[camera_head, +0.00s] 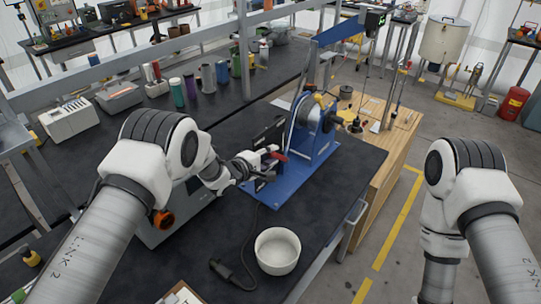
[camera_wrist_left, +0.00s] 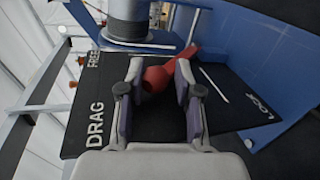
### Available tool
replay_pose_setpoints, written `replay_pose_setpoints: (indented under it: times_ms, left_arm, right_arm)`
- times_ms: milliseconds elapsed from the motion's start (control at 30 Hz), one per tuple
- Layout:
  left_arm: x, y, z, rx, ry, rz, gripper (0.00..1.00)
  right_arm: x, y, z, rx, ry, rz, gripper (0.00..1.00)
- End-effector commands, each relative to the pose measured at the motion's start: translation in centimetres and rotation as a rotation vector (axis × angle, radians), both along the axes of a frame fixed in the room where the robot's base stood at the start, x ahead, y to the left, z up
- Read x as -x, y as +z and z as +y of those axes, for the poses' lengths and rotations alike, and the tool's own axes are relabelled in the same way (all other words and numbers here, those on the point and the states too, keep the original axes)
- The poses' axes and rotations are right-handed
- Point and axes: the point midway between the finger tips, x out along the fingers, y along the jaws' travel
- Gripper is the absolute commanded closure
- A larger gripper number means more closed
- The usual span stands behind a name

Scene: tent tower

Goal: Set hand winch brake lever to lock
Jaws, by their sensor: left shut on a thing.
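The hand winch (camera_head: 312,122) has a blue frame and a silver drum and stands on the dark bench. Its red brake lever (camera_head: 277,155) shows at the front of the frame. In the left wrist view the red lever (camera_wrist_left: 157,78) lies over a black plate (camera_wrist_left: 238,98) marked FREE, DRAG and LOCK. DRAG is at the left, FREE at the upper left, and LOCK at the far right. My left gripper (camera_head: 264,165) is shut on the red lever, with one finger on each side in the wrist view (camera_wrist_left: 153,90). My right gripper is out of view.
A white bowl (camera_head: 277,250) and a black cable plug (camera_head: 222,268) lie in front of the winch. A grey box with an orange knob (camera_head: 163,219) stands under my left arm. Several cups and canisters (camera_head: 208,78) line the back. The floor at right is open.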

Motion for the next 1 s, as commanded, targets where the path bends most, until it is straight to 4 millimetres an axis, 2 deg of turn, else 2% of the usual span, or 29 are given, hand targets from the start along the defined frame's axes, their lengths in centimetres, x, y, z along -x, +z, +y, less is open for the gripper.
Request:
replay_pose_setpoints:
  times_ms: [300, 500, 633, 933, 967, 1000]
  left_arm:
    - [1.5, -4.3, 1.2, 0.153, 0.002, -0.229, 1.00]
    - [2.1, -5.5, 1.6, 0.241, 0.002, -0.365, 1.00]
    - [2.3, -5.4, 1.7, 0.266, 0.002, -0.403, 1.00]
    - [2.3, -5.0, 1.7, 0.270, 0.003, -0.412, 1.00]
    - [2.3, -5.0, 1.7, 0.270, 0.003, -0.412, 0.63]
    - [2.3, -5.0, 1.7, 0.270, 0.003, -0.412, 0.50]
  right_arm:
    - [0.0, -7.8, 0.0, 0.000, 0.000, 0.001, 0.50]
    - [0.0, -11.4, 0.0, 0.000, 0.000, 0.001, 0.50]
    - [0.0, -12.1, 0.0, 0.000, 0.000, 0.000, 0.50]
    - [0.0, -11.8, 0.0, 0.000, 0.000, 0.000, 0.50]
    - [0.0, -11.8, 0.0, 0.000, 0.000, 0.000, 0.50]
    - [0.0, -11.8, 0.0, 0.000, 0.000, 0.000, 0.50]
